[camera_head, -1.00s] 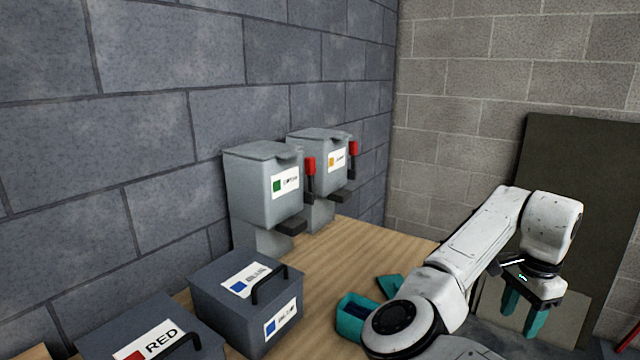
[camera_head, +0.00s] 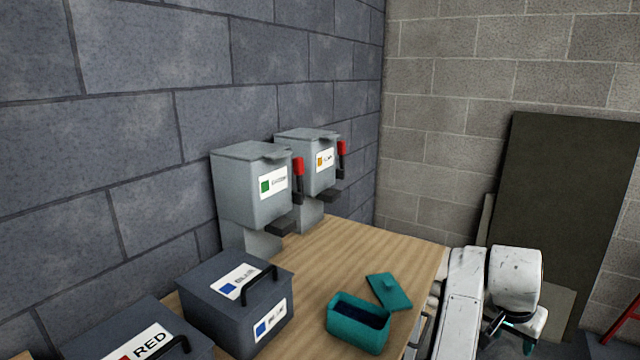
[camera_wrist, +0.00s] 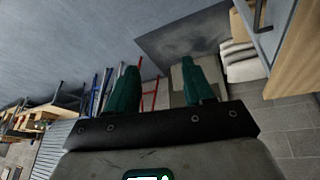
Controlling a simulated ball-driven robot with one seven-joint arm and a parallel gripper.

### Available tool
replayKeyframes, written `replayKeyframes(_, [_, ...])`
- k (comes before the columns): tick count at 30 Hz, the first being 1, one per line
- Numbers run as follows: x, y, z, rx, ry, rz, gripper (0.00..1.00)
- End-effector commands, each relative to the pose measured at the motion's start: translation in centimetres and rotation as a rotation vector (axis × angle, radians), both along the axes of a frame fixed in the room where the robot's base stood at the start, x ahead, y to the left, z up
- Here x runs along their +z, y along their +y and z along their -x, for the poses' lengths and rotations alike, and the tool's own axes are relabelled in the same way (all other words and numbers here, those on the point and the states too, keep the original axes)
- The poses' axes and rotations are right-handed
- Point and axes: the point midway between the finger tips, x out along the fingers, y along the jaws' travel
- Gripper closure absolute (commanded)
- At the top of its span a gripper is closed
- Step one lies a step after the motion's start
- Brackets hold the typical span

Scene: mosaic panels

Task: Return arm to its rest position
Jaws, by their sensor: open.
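My gripper (camera_wrist: 160,92) shows in the wrist view with its two teal fingers apart and nothing between them. In the head view my white arm is folded low at the right, beyond the table's right edge. My gripper (camera_head: 518,338) is there only in part, with a bit of teal near the bottom of the picture. The rest of it is hidden behind the arm link.
The wooden table (camera_head: 345,255) holds an open teal box (camera_head: 357,325), its lid (camera_head: 389,291) beside it, a blue-labelled grey box (camera_head: 238,305) and a RED-labelled box (camera_head: 140,335). Two grey dispensers (camera_head: 252,190) with red levers stand by the wall. A dark panel (camera_head: 560,200) leans behind.

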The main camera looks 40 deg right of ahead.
Motion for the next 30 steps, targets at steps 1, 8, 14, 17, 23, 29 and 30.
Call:
replayKeyframes(1, [-0.8,0.7,0.1,0.069,0.027,0.025,0.48])
replayKeyframes(8, [-4.8,5.5,-0.5,0.429,0.112,0.074,0.48])
replayKeyframes(14, [-9.6,12.4,0.2,0.77,0.174,0.034,0.48])
replayKeyframes(17, [-12.1,16.6,1.4,0.942,0.195,-0.018,0.48])
replayKeyframes(23, [-16.2,25.4,5.6,1.243,0.209,-0.163,0.48])
replayKeyframes(29, [-17.9,30.7,8.8,1.402,0.198,-0.271,0.48])
replayKeyframes(30, [-18.0,31.2,9.1,1.415,0.196,-0.282,0.48])
